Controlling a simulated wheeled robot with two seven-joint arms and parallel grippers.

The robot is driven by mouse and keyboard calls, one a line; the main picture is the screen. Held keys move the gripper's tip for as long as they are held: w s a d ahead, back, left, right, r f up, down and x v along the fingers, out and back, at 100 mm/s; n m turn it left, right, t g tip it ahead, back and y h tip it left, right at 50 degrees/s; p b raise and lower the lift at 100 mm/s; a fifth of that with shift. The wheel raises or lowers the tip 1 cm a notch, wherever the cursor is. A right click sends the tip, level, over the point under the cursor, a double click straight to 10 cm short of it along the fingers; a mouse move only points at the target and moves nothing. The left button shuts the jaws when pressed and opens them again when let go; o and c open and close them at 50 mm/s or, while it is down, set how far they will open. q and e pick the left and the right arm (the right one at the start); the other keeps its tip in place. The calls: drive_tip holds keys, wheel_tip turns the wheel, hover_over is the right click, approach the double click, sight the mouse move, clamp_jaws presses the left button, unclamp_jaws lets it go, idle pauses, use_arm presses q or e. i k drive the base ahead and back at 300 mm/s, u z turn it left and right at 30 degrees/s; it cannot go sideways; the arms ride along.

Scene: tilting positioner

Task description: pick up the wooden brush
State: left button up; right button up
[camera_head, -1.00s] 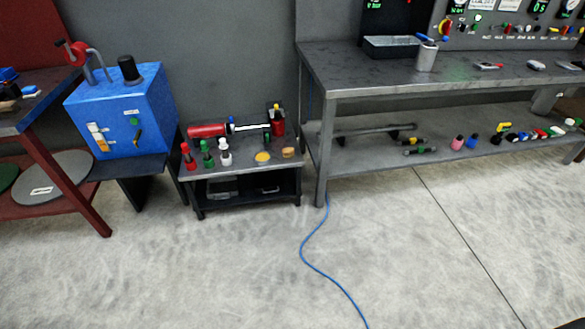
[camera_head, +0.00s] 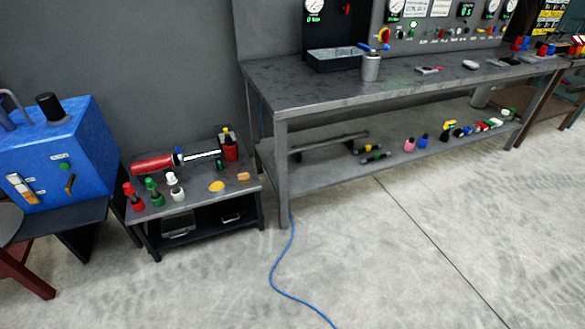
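I cannot make out the wooden brush for certain. A small brown block (camera_head: 243,177) lies near the right edge of the low dark cart (camera_head: 205,197), beside a flat yellow piece (camera_head: 217,186). It may be the brush, but it is too small to tell. Neither of my grippers is in view.
A long grey workbench (camera_head: 390,85) with a lower shelf fills the middle and right. A blue machine (camera_head: 60,150) stands at the left. A red tool (camera_head: 152,164) and several bottles top the cart. A blue cable (camera_head: 275,278) crosses the otherwise open floor.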

sight(243, 178)
drive_tip(key=z, duration=0.65)
drive_tip(key=i, duration=0.85)
drive_tip(key=z, duration=0.55)
drive_tip(key=i, duration=0.95)
drive_tip(key=u, duration=0.55)
drive_tip(key=i, duration=0.75)
drive_tip(key=u, duration=0.7)
